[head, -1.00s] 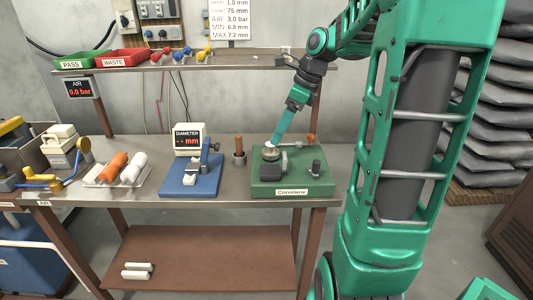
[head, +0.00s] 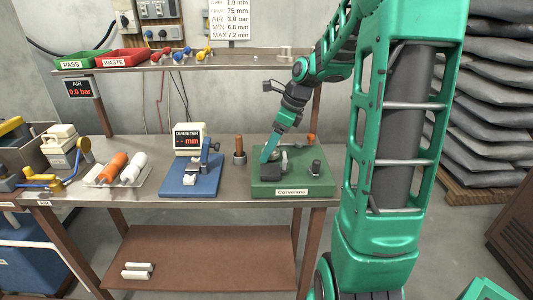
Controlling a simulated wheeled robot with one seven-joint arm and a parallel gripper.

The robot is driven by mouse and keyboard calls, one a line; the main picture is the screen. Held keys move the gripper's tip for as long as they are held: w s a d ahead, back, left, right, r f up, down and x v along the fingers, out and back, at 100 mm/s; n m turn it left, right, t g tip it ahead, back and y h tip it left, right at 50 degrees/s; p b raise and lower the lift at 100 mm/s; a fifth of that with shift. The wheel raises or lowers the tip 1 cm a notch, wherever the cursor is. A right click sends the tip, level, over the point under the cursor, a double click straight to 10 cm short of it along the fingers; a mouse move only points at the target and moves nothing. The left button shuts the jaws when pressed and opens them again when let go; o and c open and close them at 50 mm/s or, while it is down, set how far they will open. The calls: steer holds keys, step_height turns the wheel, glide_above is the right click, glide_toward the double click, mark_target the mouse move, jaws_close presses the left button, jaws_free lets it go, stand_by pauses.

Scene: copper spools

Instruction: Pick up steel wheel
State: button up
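My gripper (head: 266,157) is low over the left part of the green machine (head: 300,180), just above a dark block (head: 270,173) on it. The view is too small to show whether its fingers are apart or what is between them. A small grey metal round part (head: 284,161) sits on the machine just right of my gripper; it may be the steel wheel, but I cannot tell for sure. A small silvery cylinder (head: 287,53) stands at the right end of the upper shelf.
A blue gauge stand (head: 190,181) with a display stands left of the green machine. A brown peg in a dark holder (head: 239,150) is between them. A white tray (head: 105,179) with orange and white rolls lies further left. The lower shelf (head: 215,255) is mostly clear.

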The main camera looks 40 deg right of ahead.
steer(key=c, duration=1.1)
steer(key=shift+r, duration=0.55)
steer(key=r, duration=0.2)
steer(key=a+r, duration=0.1)
steer(key=shift+s+r, duration=0.15)
steer(key=shift+r, duration=0.2)
steer(key=s+a+r, duration=0.1)
steer(key=a+r, duration=0.1)
steer(key=a, duration=0.1)
steer(key=s+a+r, duration=0.1)
steer(key=a+r, duration=0.1)
steer(key=a, duration=0.1)
steer(key=s+a+r, duration=0.2)
steer(key=a, duration=0.1)
steer(key=shift+a+r, duration=0.1)
steer(key=shift+a, duration=0.3)
